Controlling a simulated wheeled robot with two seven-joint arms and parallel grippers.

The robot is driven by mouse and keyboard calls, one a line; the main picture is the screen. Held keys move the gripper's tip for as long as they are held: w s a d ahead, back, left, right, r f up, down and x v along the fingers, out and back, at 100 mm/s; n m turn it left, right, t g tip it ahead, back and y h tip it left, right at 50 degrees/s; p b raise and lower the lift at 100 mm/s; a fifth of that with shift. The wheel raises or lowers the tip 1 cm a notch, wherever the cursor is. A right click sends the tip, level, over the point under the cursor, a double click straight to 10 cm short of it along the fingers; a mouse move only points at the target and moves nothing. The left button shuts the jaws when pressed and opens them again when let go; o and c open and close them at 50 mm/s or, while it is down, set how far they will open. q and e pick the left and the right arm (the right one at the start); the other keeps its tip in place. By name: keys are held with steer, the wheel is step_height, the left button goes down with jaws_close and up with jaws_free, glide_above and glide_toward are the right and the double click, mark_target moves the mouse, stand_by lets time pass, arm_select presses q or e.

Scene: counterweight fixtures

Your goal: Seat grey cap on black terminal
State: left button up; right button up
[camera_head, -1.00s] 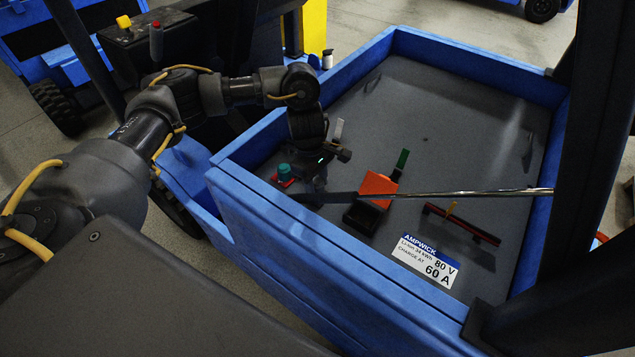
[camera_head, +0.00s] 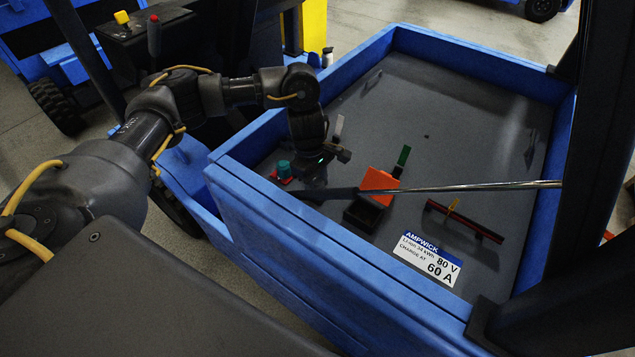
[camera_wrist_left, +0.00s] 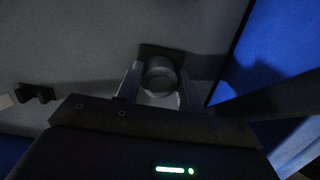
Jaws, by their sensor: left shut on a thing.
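My left gripper (camera_head: 313,180) points down into the blue-walled tray, near its left wall. In the left wrist view, its two pale fingers (camera_wrist_left: 160,88) are shut on the round grey cap (camera_wrist_left: 161,72). A dark square block, which looks like the black terminal (camera_wrist_left: 160,51), shows directly behind the cap. I cannot tell whether the cap touches it or is apart from it. In the head view the cap and black terminal are hidden or too dark to make out. My right gripper is not in view.
A teal cap on a red base (camera_head: 284,171) stands just left of my gripper. An orange piece (camera_head: 378,184), a black open box (camera_head: 364,214), a green piece (camera_head: 403,156) and a dark bar (camera_head: 464,222) lie right. A metal rod (camera_head: 480,188) crosses above the tray (camera_head: 330,252).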

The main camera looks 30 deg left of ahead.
arm_select(q)
steer(key=shift+f, duration=0.25)
steer(key=o, duration=0.8)
steer(key=shift+c, duration=0.2)
steer(key=shift+r, duration=0.1)
steer(key=r, duration=0.3)
steer(key=a+r, duration=0.1)
steer(key=r, duration=0.3)
steer(key=r+b, duration=0.1)
steer(key=r, duration=0.2)
steer(key=shift+w+a+r, duration=0.15)
steer(key=shift+a+r, duration=0.15)
